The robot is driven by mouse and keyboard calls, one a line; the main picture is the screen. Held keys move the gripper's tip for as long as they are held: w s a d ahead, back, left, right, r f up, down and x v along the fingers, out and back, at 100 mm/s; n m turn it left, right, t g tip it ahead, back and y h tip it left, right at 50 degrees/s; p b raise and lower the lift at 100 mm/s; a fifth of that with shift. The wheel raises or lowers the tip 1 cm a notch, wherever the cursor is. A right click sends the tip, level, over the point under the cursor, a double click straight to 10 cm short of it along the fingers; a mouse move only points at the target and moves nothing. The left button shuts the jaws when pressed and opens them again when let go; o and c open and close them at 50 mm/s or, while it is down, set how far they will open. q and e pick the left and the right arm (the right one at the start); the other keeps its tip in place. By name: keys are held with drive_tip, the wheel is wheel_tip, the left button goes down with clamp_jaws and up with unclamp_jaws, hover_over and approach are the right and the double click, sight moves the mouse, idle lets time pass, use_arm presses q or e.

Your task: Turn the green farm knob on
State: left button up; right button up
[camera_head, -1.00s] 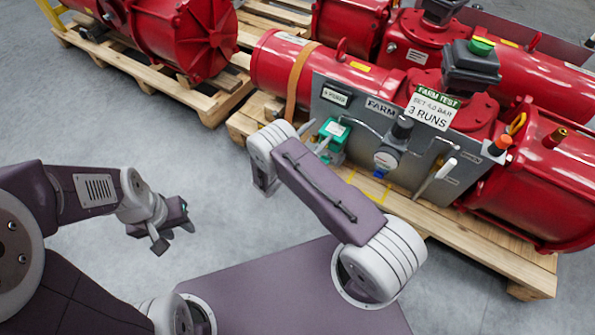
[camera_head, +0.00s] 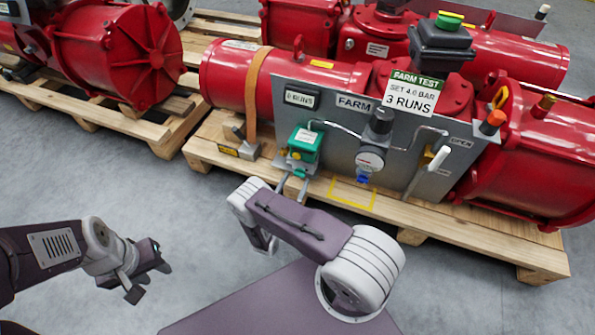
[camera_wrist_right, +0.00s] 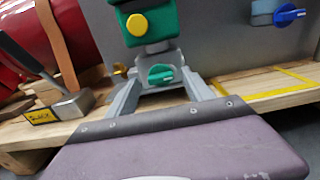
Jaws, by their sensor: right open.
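The green knob (camera_wrist_right: 160,74) shows in the right wrist view, below a green box with a round yellow button (camera_wrist_right: 137,24). In the head view the right gripper (camera_head: 292,186) is just below the green box. My left gripper (camera_head: 147,281) is open and empty over the floor.
A blue knob (camera_wrist_right: 289,15) is right of the green one. A gauge (camera_head: 370,160) and white-handled lever (camera_head: 438,158) are further right on the panel. A metal block with a yellow label (camera_head: 238,149) sits on the wooden pallet (camera_head: 450,232).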

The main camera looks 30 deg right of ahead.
drive_tip(key=shift+w+d, duration=0.45)
drive_tip(key=shift+d, duration=0.1)
clamp_jaws()
use_arm(q)
drive_tip(key=shift+w+d+r, duration=0.1)
drive_tip(key=shift+w+d, duration=0.1)
drive_tip(key=shift+w, duration=0.3)
